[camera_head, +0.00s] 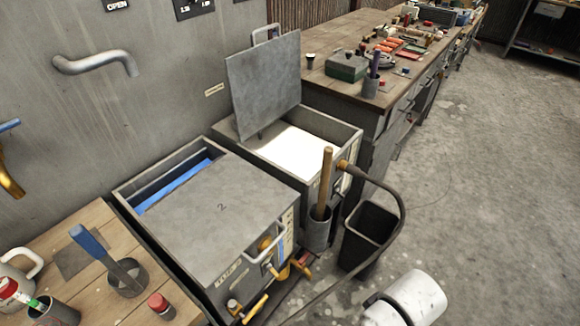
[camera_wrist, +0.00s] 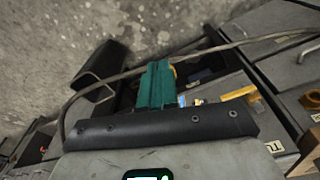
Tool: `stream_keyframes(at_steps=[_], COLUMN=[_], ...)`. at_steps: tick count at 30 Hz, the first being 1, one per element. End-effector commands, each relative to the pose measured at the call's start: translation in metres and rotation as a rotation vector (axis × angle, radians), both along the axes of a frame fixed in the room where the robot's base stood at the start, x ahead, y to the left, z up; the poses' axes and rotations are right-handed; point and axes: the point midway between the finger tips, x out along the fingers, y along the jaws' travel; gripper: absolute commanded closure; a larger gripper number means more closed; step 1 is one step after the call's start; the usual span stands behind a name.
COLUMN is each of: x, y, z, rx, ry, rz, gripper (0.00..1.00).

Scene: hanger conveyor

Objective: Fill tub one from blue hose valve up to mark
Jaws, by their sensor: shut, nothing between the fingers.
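In the head view, a grey tub (camera_head: 352,150) stands at the back with its lid (camera_head: 265,85) raised. Its inside is bright white; I cannot make out a mark or liquid level. The front tub (camera_head: 130,195) has a lid numbered 2 lying over most of it, with blue showing in the gap. A blue-handled brass valve (camera_head: 10,172) is cut off at the left edge. A dark hose (camera_head: 398,200) curves from a brass fitting on the back tub towards the floor. My gripper (camera_wrist: 158,70), with teal fingers, is shut and empty in the wrist view, above the floor beside the tubs.
A black bin (camera_head: 370,235) and a pot with a wooden handle (camera_head: 318,228) stand beside the tubs. A wooden table (camera_head: 85,235) with tools is at front left. A cluttered workbench (camera_head: 330,52) runs along the back. The concrete floor at right is clear.

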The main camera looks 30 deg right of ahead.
Motion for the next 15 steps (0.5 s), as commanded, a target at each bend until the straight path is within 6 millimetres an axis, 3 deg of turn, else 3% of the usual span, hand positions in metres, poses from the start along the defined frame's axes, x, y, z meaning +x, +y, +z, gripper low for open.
stream_keyframes(at_steps=[11,15], x=[0.0,0.0], y=[-0.0002,-0.0002], z=[0.0,0.0], rx=[0.0,0.0], ry=[0.0,0.0], rz=[0.0,0.0], gripper=[1.0,0.88])
